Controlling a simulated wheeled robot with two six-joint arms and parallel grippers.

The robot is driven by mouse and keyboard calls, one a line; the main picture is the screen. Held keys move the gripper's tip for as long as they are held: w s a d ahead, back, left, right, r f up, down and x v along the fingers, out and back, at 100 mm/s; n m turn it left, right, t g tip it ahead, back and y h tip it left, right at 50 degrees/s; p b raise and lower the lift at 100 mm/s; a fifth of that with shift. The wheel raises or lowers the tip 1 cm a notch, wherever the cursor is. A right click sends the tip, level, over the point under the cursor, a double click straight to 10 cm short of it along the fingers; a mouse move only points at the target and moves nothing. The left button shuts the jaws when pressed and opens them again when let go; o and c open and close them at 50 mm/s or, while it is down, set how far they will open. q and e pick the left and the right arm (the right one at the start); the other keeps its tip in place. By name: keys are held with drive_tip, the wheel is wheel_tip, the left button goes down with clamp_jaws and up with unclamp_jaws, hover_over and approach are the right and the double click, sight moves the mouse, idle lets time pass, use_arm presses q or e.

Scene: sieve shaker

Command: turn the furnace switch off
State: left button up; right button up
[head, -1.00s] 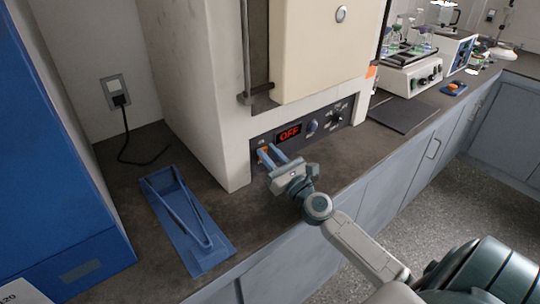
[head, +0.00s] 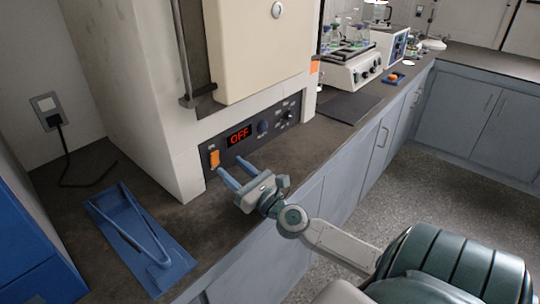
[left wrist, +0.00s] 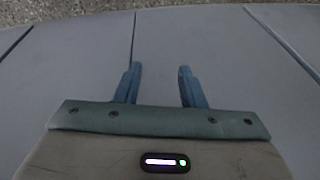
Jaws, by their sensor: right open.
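The furnace (head: 170,100) is a large cream box with a dark control panel low on its front. The furnace switch (head: 214,158) is an orange rocker at the panel's left end, and the red display (head: 239,136) beside it reads OFF. My right gripper (head: 231,171) is open and empty in front of the panel, just right of and below the switch, apart from it. In the left wrist view my left gripper (left wrist: 158,80) is open with nothing between its fingers, facing grey cabinet fronts. It does not show in the head view.
A blue cabinet (head: 35,260) stands at far left. A dark mat (head: 350,105) and a white shaker (head: 355,68) with flasks are to the right. A wall socket (head: 47,110) has a cord.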

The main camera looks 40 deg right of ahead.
drive_tip(key=s, duration=0.3)
drive_tip(key=s+b, duration=0.1)
drive_tip(key=s, duration=0.1)
drive_tip(key=shift+s+d+f, duration=0.15)
drive_tip(key=shift+s+d, duration=0.05)
drive_tip(key=shift+s, duration=0.2)
drive_tip(key=s, duration=0.5)
drive_tip(key=shift+d, duration=0.2)
use_arm(q)
drive_tip(key=shift+w+p+v, duration=0.15)
drive_tip(key=shift+v, duration=0.6)
drive_tip(key=shift+w+p+v, duration=0.1)
drive_tip(key=shift+p+v, duration=0.05)
drive_tip(key=shift+v, duration=0.6)
use_arm(e)
drive_tip(key=shift+s, duration=0.6)
